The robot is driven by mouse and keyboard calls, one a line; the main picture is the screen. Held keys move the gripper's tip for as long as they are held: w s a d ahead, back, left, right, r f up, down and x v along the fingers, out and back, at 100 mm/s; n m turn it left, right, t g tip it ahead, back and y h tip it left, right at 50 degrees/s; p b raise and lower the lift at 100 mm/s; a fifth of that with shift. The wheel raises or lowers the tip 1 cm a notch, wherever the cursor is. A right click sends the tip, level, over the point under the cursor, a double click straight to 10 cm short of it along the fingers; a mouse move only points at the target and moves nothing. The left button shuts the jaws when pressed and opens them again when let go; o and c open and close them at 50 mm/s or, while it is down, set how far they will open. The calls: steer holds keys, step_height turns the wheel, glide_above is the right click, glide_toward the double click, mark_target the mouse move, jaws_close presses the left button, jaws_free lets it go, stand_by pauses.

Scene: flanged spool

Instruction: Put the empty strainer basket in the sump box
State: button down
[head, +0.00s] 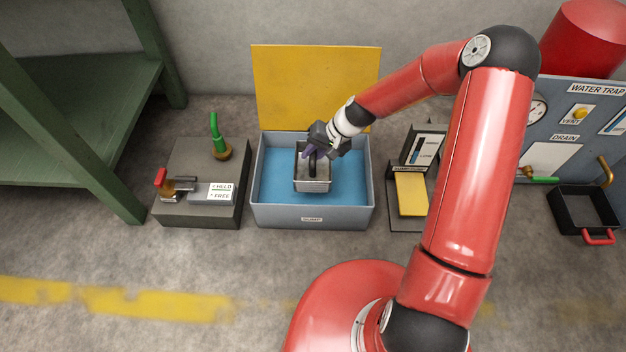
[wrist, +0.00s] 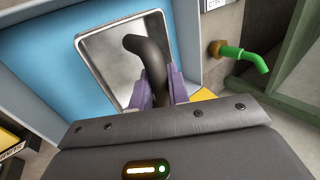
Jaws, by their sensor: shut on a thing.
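The strainer basket (head: 313,185) is a small grey square metal basket with a dark curved handle. It is over or within the opening of the sump box (head: 312,215), a grey box with a blue inside and a raised yellow lid. I cannot tell whether the basket touches the box bottom. My gripper (head: 313,152) is shut on the handle, above the basket. In the wrist view the purple fingers (wrist: 161,88) pinch the dark handle (wrist: 147,52), and the visible inside of the basket (wrist: 112,48) looks bare. The gripper body hides the basket's near part.
Left of the box stands a grey block (head: 175,215) with a green pipe (head: 216,135) and a red-tipped lever (head: 160,177). To the right are a gauge stand (head: 422,150) with a yellow plate and a black tray (head: 580,215) with a red handle. Green shelving (head: 75,120) stands far left.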

step_height(320, 180, down, 11)
steer(key=shift+f+b, duration=0.2)
steer(key=shift+b, duration=0.7)
steer(key=shift+f+b, duration=0.6)
steer(key=shift+f, duration=0.1)
steer(key=c, duration=1.3)
jaws_free()
steer(key=shift+c, duration=0.2)
steer(key=shift+r, duration=0.2)
